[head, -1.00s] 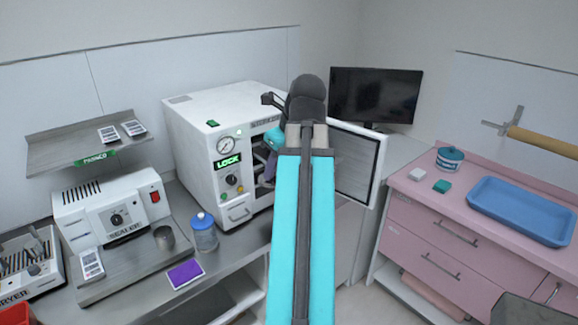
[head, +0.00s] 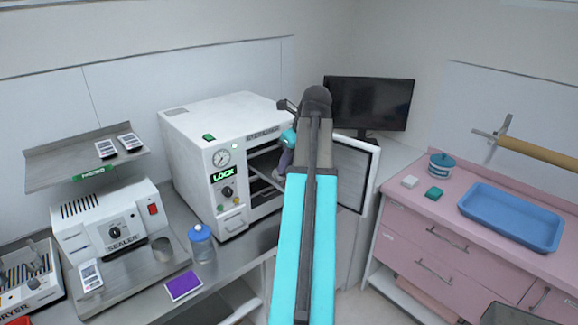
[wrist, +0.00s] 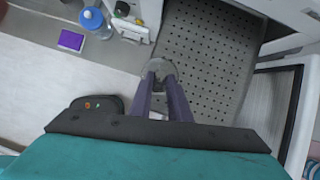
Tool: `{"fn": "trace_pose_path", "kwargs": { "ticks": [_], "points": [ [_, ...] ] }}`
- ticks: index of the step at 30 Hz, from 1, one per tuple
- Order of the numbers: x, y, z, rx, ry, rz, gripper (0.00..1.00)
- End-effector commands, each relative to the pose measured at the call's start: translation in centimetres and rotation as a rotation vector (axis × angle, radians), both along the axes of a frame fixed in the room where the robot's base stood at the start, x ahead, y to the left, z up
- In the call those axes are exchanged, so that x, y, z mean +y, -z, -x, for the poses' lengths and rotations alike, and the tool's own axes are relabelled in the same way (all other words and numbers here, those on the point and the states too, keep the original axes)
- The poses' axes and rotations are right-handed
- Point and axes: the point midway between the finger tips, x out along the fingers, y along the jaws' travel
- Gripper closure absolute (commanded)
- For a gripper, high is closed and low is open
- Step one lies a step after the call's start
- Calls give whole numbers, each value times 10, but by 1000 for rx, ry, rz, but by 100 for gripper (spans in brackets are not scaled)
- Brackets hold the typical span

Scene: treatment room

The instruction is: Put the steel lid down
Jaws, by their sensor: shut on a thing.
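My gripper (wrist: 162,77) is shut on the steel lid (wrist: 161,65), a small round grey disc at its purple fingertips in the wrist view. Behind it in that view is a dark perforated tray (wrist: 205,50). In the head view my gripper (head: 284,162) is at the right side of the steriliser's opening, partly hidden by my arm. The lid cannot be made out there. The white steriliser (head: 205,130) has its door (head: 357,172) swung open to the right, and racks show inside. I cannot tell whether the lid touches anything.
A monitor (head: 368,103) is behind the door. At right, pink drawers (head: 440,245) carry a blue tray (head: 512,216).

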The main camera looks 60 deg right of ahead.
Motion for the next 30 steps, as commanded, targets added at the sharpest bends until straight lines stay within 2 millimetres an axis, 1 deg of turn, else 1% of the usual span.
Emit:
{"fn": "trace_pose_path", "kwargs": {
  "ticks": [1, 3, 6, 9, 22, 26, 30],
  "points": [
    [-10, -2, -2, 1, 1, -1, 100],
    [-17, -2, -4, 1, 0, -1, 100],
    [-25, 0, -5, 1, -1, -1, 100],
    [-29, 2, -6, 0, -1, 0, 100],
    [-28, 5, -6, 0, -2, 0, 100],
    [-27, 11, -6, 1, -2, -2, 100],
    [-27, 22, -6, 1, -3, -1, 100]
  ]
}}
